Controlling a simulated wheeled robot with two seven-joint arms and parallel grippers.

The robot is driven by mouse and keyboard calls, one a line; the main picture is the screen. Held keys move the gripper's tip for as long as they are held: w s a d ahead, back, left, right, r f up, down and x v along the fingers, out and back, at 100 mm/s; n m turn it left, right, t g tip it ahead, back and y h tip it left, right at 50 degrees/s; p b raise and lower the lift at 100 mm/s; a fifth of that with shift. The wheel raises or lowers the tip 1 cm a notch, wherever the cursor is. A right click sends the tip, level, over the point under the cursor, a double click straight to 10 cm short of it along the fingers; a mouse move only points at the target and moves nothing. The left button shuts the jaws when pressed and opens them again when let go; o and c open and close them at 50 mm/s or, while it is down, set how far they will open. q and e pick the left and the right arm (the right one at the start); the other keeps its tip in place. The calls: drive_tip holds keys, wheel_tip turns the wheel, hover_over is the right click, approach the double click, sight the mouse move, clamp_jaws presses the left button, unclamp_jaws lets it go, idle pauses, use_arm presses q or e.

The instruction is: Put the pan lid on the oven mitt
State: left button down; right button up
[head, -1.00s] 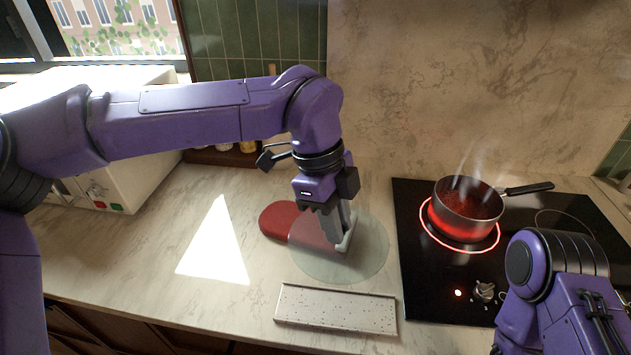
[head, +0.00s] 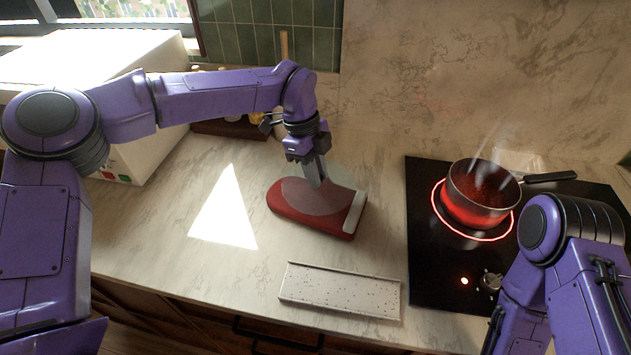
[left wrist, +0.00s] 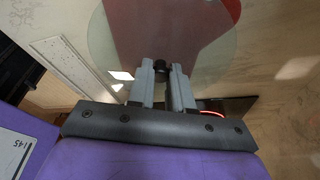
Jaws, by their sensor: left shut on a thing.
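The oven mitt (head: 310,218) is red with a pale cuff and lies flat on the counter. The pan lid (head: 300,188) is a clear round glass disc over the mitt's back part, reaching past its back edge. My left gripper (head: 318,183) points down and is shut on the lid's dark knob. In the left wrist view, the knob (left wrist: 161,67) sits between the fingertips (left wrist: 162,78), with the lid (left wrist: 215,62) and red mitt (left wrist: 150,25) beyond. I cannot tell whether the lid touches the mitt. My right arm shows at lower right; its gripper is not visible.
A speckled tray (head: 340,290) lies at the counter's front edge. A steaming saucepan (head: 480,195) stands on a glowing ring of the black cooktop (head: 428,260) at right. A white appliance (head: 140,150) is at back left. Counter left of the mitt is clear.

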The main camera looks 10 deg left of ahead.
use_arm(q)
drive_tip(key=f+b, duration=0.2)
drive_tip(key=f, duration=0.1)
drive_tip(key=shift+a+f, duration=0.1)
drive_tip(key=shift+a, duration=0.1)
drive_tip(key=shift+w+f, duration=0.1)
drive_tip(key=shift+f, duration=0.25)
drive_tip(key=shift+w+r, duration=0.1)
drive_tip(key=shift+w, duration=0.05)
drive_tip(key=c, duration=1)
unclamp_jaws()
drive_tip(key=shift+c, duration=0.2)
drive_tip(key=p+v, duration=0.8)
drive_tip(key=v, duration=0.4)
drive_tip(key=shift+p, duration=0.4)
